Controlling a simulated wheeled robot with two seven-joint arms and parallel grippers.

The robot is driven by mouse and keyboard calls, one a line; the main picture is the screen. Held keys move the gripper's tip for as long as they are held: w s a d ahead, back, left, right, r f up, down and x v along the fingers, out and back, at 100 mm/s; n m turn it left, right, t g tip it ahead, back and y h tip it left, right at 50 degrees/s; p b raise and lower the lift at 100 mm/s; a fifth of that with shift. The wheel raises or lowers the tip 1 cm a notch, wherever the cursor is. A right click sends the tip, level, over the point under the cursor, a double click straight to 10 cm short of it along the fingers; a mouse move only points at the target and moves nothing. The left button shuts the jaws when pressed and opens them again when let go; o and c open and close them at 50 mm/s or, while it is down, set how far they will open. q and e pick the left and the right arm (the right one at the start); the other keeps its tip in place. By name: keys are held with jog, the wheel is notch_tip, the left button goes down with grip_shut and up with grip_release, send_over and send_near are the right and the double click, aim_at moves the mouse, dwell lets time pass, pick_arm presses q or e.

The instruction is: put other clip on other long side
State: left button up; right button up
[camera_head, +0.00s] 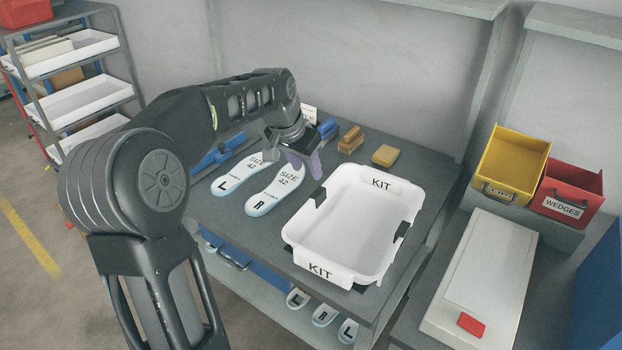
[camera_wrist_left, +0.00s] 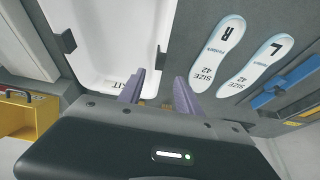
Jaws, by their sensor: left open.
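The white kit tray (camera_head: 350,229) sits on the grey workbench. A black clip (camera_head: 319,197) is on its left long side and another black clip (camera_head: 402,230) is on its right long side. In the left wrist view the two clips show on the tray's opposite rims, one at the left (camera_wrist_left: 63,42) and one nearer the fingers (camera_wrist_left: 160,58). My left gripper (camera_head: 302,164) is open and empty, above the bench beside the tray's far left corner. Its purple fingers (camera_wrist_left: 159,92) stand apart in the wrist view. My right gripper is out of view.
Two insoles, L (camera_head: 240,174) and R (camera_head: 274,191), lie left of the tray. A blue tool (camera_head: 214,158), brushes (camera_head: 350,140) and a yellow block (camera_head: 385,155) lie behind. Yellow (camera_head: 510,165) and red (camera_head: 567,195) bins stand at the right. More insoles lie on the lower shelf.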

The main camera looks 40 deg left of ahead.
pick_arm(q)
jog(key=shift+v, duration=1.1)
dwell(0.9)
